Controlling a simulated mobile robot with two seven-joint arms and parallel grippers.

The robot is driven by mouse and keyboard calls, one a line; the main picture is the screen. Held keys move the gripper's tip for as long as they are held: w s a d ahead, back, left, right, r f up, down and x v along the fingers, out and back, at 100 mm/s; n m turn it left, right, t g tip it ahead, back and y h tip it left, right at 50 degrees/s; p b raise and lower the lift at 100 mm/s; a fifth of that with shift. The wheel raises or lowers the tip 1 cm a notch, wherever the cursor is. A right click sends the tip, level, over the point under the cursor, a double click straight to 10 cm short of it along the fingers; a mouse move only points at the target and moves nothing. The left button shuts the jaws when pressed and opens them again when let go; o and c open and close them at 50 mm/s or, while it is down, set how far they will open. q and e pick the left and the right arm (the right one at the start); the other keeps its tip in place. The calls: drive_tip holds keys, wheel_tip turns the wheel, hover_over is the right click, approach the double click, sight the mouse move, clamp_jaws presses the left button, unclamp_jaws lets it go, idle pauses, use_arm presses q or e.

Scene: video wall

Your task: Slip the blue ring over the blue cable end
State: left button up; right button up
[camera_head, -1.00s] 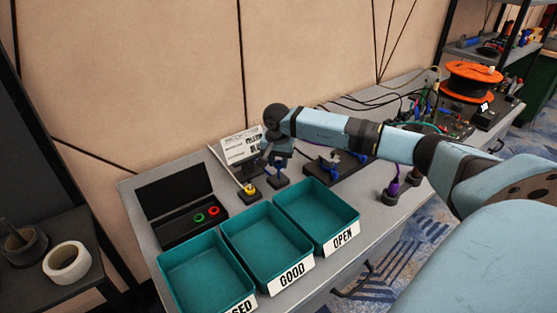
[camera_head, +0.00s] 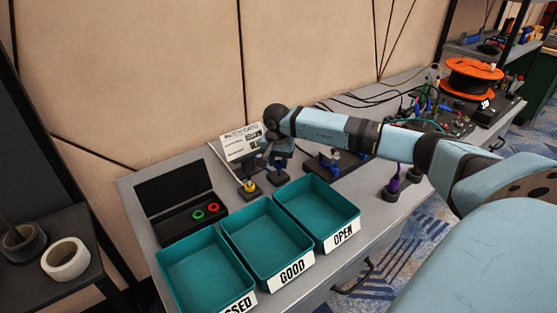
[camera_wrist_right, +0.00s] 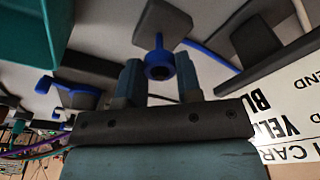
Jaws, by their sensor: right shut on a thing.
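My right gripper (camera_wrist_right: 160,88) is shut on the blue ring (camera_wrist_right: 149,72), which sits between its fingertips in the right wrist view. The ring lines up with the blue cable end (camera_wrist_right: 159,43), which runs behind it to a dark base. I cannot tell whether the ring is around the cable end or only in front of it. In the head view the right gripper (camera_head: 275,152) is over the blue cable end's base (camera_head: 278,178); the ring is too small to make out there. My left gripper is not in view.
A black case (camera_head: 178,205) holds a green ring (camera_head: 198,215) and a red ring (camera_head: 213,208). Teal trays (camera_head: 268,283) fill the front. A purple cable end (camera_head: 394,182) stands right.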

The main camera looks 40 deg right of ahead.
drive_tip(key=o, duration=1)
drive_tip(key=shift+c, duration=0.2)
wheel_tip(320, 180, up, 4)
drive_tip(key=shift+s+a+r+p, duration=0.1)
drive_tip(key=shift+a+r+p, duration=0.05)
drive_tip(key=shift+p, duration=0.15)
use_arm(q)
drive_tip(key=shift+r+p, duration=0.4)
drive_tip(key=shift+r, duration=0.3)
use_arm(e)
wheel_tip(320, 180, up, 10)
drive_tip(key=a, duration=0.1)
drive_tip(key=shift+s+f, duration=0.25)
drive_tip(key=shift+s, duration=0.15)
